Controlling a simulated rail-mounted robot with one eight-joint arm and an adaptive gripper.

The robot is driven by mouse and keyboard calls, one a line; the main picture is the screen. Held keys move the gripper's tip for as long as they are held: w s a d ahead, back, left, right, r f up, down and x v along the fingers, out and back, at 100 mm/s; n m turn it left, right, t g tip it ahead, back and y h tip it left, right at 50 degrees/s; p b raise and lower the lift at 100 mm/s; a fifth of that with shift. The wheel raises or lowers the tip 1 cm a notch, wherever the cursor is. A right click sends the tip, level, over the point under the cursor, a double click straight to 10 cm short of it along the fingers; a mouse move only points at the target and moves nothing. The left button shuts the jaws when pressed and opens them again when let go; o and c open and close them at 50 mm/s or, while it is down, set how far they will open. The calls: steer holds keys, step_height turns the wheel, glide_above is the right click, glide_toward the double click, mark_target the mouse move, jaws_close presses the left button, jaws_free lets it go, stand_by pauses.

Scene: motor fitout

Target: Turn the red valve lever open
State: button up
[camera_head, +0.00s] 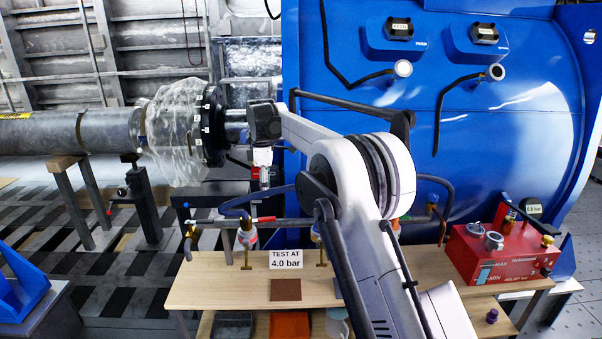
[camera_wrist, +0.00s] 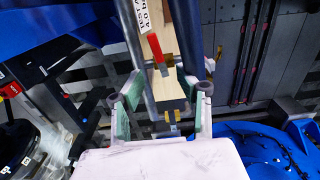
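The red valve lever (camera_head: 266,219) is on the horizontal pipe above the wooden bench in the head view. In the wrist view the red lever (camera_wrist: 156,48) lies along the pipe, ahead of the fingertips. My gripper (camera_wrist: 165,88) is open, its two green-padded fingers spread apart with nothing held between them. In the head view my gripper (camera_head: 264,172) points down above the lever, apart from it; its fingers are small and hard to make out there.
A red pump box (camera_head: 500,255) is at the right. A black flange (camera_head: 212,125) with plastic wrap is to the left of my gripper. The blue housing (camera_head: 345,70) rises behind.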

steer(key=s+d+r+m+t+b, duration=0.2)
steer(key=s+d+r+m, duration=0.3)
steer(key=s+d+r, duration=0.4)
steer(key=shift+d+r+b, duration=0.2)
steer(key=shift+d+b, duration=0.55)
steer(key=shift+b, duration=0.05)
steer(key=shift+c, duration=0.4)
